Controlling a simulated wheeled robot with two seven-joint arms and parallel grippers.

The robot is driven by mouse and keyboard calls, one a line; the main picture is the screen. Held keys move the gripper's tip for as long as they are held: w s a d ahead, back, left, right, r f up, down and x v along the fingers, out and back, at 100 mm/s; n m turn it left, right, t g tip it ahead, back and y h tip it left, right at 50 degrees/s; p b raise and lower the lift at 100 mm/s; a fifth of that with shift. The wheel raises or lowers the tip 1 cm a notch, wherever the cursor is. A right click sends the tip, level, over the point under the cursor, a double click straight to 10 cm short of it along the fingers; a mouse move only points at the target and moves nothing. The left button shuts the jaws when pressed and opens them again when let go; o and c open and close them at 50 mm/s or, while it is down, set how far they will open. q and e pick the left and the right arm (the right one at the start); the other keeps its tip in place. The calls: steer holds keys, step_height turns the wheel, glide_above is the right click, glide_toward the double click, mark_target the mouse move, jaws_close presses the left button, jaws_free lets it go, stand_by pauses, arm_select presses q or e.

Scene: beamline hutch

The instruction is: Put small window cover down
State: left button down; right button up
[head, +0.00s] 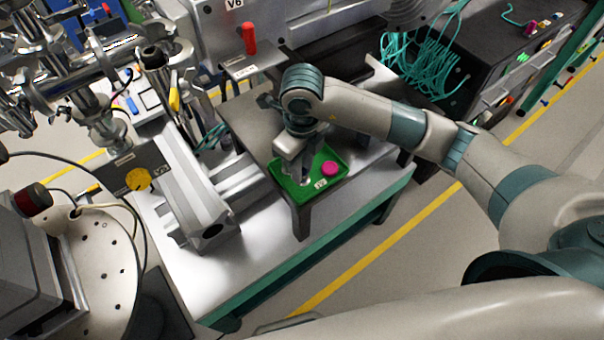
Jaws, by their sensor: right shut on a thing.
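My right gripper (297,190) points down into a small green tray (341,171), at the tray's left-middle part. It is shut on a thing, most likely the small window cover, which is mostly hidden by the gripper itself. A round pink cover (330,168) lies in the tray, to the right of the gripper and apart from it. The tray has a white label on its front wall and rests on a small dark raised table. I do not see my left gripper.
The raised table (252,126) has bare room left of the tray. A red upright piece (248,38) stands behind. Teal cables (425,62) hang from a dark box at the back right. A grey metal rail (196,190) and a yellow round knob (138,179) are at left.

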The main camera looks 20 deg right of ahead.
step_height(320, 180, down, 3)
steer(key=shift+r+p, duration=0.2)
steer(key=shift+p, duration=0.55)
steer(key=shift+f, duration=0.55)
steer(key=shift+f, duration=0.2)
steer(key=o, duration=1.1)
steer(key=shift+c, duration=0.2)
steer(key=shift+r, duration=0.2)
